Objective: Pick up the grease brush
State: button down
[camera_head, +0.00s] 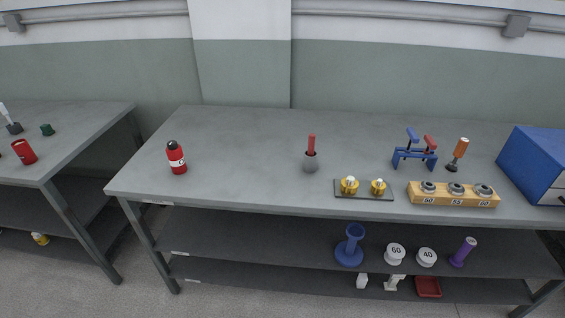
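No thing is labelled as the grease brush, and I cannot tell for certain which it is. A red-handled tool (311,145) stands upright at the middle of the main table, its lower end in or on a rounded grey pot-like part (310,163). An orange-handled tool (460,147) with a dark end (452,166) leans at the right, beside a blue stand (414,157). My gripper is not in view.
The main table (240,135) also bears a red bottle (176,157), a dark plate with brass parts (363,196), a numbered wooden block (453,201) and a blue box (535,165). Shelves below hold spools. A gap separates the left table (85,125).

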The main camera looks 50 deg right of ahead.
aim_at(312, 136)
jog(key=z, duration=0.9)
